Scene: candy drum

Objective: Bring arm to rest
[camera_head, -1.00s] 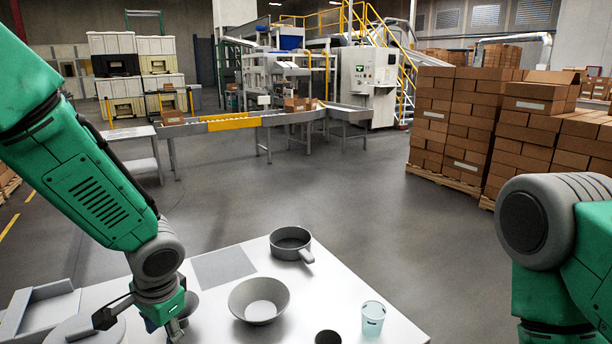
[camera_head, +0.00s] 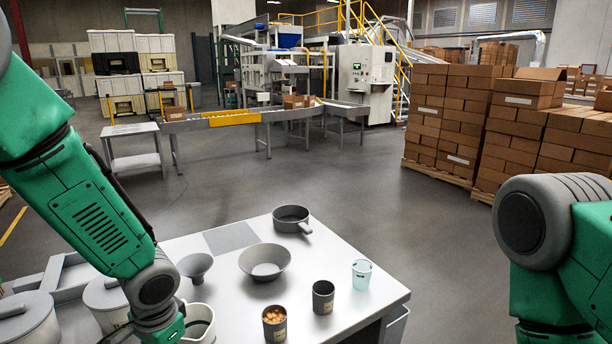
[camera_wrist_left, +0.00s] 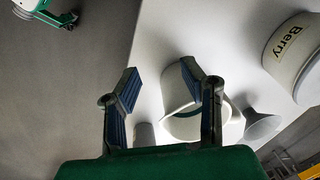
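My left arm (camera_head: 95,215) reaches down over the left part of the white table (camera_head: 335,250). Its gripper is cut off by the bottom edge in the head view. In the left wrist view the left gripper (camera_wrist_left: 160,84) has its two blue-padded fingers apart with nothing held between them. A white pitcher-like container (camera_wrist_left: 176,92) lies beyond the fingers; it also shows beside my wrist in the head view (camera_head: 203,318). My right arm (camera_head: 545,225) is bent at the right edge, and its gripper is out of view.
On the table are a grey funnel (camera_head: 195,266), bowl (camera_head: 265,262), pan (camera_head: 291,219), cup with orange candies (camera_head: 275,325), dark cup (camera_head: 323,297) and pale blue cup (camera_head: 361,275). Lidded drums (camera_head: 104,300) stand left; one reads "Berry" (camera_wrist_left: 292,52).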

